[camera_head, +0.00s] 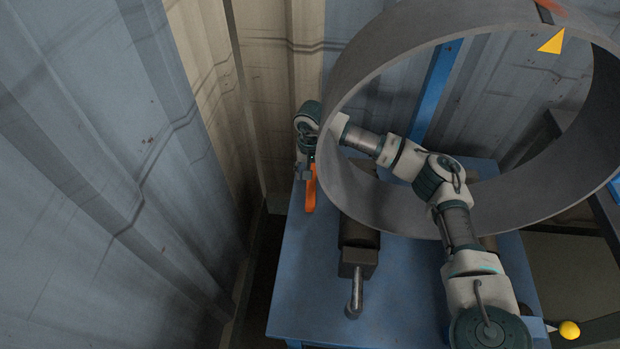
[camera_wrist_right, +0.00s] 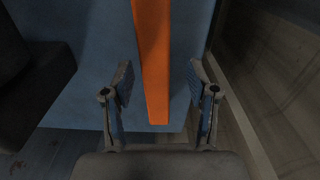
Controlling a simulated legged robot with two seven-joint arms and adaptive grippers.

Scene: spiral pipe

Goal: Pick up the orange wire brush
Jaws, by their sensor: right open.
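The orange wire brush (camera_head: 310,192) is at the left edge of the blue table, just left of the big grey pipe ring. Its orange handle also shows in the right wrist view (camera_wrist_right: 154,62), running down between the fingers. My right gripper (camera_wrist_right: 160,88) is open, with one finger on each side of the handle and a visible gap on both sides. In the head view my right gripper (camera_head: 307,168) is at the upper end of the brush, small and partly hidden. The bristles cannot be made out. My left gripper is not in view.
The grey pipe ring (camera_head: 385,205) stands over the blue table (camera_head: 405,300), and my right arm reaches across its opening. A dark clamp-like support (camera_head: 358,262) with a metal rod is right of the brush. Corrugated metal walls (camera_head: 120,150) stand close on the left.

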